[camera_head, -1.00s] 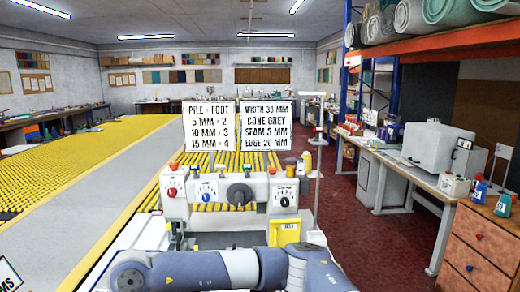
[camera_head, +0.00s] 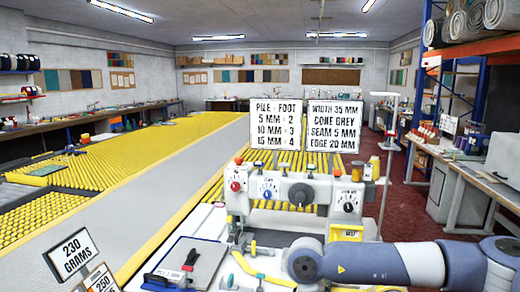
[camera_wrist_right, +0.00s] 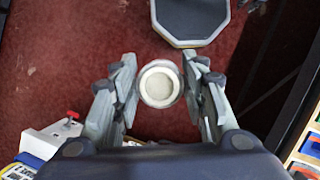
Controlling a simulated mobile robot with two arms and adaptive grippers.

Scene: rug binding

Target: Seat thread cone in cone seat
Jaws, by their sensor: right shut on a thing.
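My right gripper (camera_wrist_right: 158,92) shows in the right wrist view, its fingers on both sides of a pale, round thing (camera_wrist_right: 158,84). It is shut on this thing, which looks like a thread cone seen end-on. The fingers hide little of its round end. In the head view my right arm crosses the bottom right, and its gripper is out of the picture. My left gripper is in neither current view. I cannot clearly pick out the cone seat; a thin white stand (camera_head: 387,150) rises to the right of the sewing machine (camera_head: 294,197).
A dark octagonal plate with a pale rim (camera_wrist_right: 193,18) lies beyond the gripper over the red floor (camera_wrist_right: 60,65). Yellow cones (camera_head: 358,170) stand at the machine's right. Signs (camera_head: 333,125) rise behind it. A grey board (camera_head: 190,262) and tools lie on the front left table.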

